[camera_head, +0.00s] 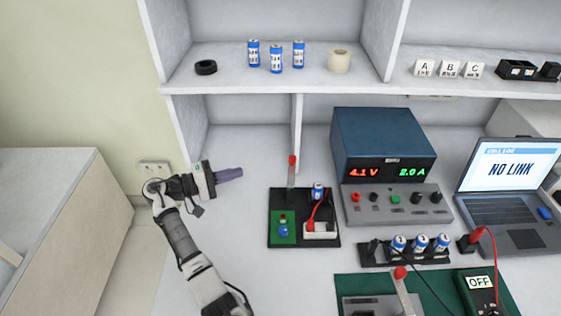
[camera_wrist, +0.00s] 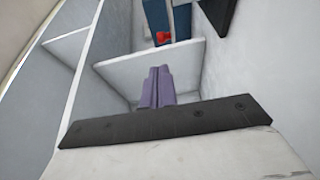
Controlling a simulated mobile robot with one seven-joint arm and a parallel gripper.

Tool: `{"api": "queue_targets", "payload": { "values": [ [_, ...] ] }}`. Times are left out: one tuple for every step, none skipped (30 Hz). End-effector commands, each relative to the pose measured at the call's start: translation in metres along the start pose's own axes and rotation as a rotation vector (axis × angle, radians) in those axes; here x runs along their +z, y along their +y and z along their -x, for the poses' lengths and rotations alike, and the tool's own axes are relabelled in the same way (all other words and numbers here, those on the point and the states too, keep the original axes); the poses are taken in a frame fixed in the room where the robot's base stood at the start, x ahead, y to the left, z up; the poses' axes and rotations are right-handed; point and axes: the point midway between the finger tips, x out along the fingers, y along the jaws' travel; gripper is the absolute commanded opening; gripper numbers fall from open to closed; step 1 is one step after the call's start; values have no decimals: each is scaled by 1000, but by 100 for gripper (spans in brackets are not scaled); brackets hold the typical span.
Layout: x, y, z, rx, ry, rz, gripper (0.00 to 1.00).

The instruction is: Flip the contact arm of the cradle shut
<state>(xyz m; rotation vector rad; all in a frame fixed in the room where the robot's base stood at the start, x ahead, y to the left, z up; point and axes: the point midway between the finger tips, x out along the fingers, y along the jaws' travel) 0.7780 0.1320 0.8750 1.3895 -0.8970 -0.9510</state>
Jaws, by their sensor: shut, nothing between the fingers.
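A black cradle base (camera_head: 272,231) stands on the bench, in the middle of the head view. Its contact arm (camera_head: 291,176) stands upright at the back, with a red tip. A blue cell (camera_head: 318,191) is on the cradle's right side, near a red wire and a white block. My gripper (camera_head: 241,172) is left of the contact arm, apart from it, with its purple fingers pointing right. In the wrist view the purple fingers (camera_wrist: 156,87) are together and empty. A small red thing shows beyond them; I cannot tell whether it is the arm's tip.
A blue power supply (camera_head: 384,145) reading 4.1 V and 2.0 A stands to the right. A second lever with a red tip (camera_head: 400,273) rises by the green mat (camera_head: 350,281) in front. A rack of blue cells (camera_head: 420,256) and a laptop (camera_head: 510,190) are farther right. A shelf (camera_head: 225,77) overhangs the back.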

Motion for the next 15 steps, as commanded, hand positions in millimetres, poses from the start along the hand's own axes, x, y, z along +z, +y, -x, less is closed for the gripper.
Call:
{"api": "queue_targets", "payload": {
  "values": [
    [0, 0, 0, 0, 0, 0, 0],
    [0, 0, 0, 0, 0, 0, 0],
    [0, 0, -1, 0, 0, 0, 0],
    [0, 0, -2, 0, -1, 0, 0],
    [0, 0, -4, 0, -1, 0, 0],
    [0, 0, -7, 0, -1, 0, 0],
    [0, 0, -10, 0, -1, 0, 0],
    [0, 0, -14, 0, -2, 0, 0],
    [1, 0, -20, 0, -3, 1, 0],
    [1, 0, -25, 0, -3, 1, 0],
    [1, 0, -31, 0, -3, 1, 0],
    [1, 0, -39, -1, -5, 0, 0],
    [1, 0, -46, 0, -4, 0, 0],
    [1, 0, -52, 0, -5, 0, 0],
    [1, 0, -61, 0, -4, 0, 0]
  ]
}}
